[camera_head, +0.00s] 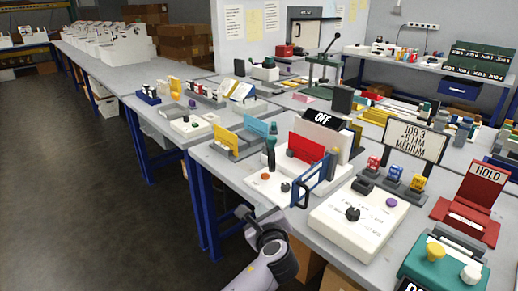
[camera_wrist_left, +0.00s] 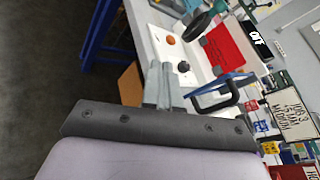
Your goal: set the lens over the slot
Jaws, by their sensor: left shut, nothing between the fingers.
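My left gripper (camera_wrist_left: 162,80) shows in the left wrist view, shut and empty, beyond the table's front edge. In the head view my left arm comes up from the bottom, below the white plotter-like unit. I cannot surely pick out the lens or the slot. A blue frame with a dark handle (camera_head: 318,180) stands upright at the unit's right side; it also shows in the left wrist view (camera_wrist_left: 215,84), apart from the fingers. A teal-handled dark tool (camera_head: 271,151) stands at the unit's left, beside a red panel (camera_head: 306,147). My right gripper is out of view.
A white box with a black knob (camera_head: 353,214) stands right of the unit. A "JOB 3" sign (camera_head: 415,141) and a red "HOLD" holder (camera_head: 480,184) stand further right. Small fixtures crowd the tables. Dark floor (camera_head: 90,215) is open at left.

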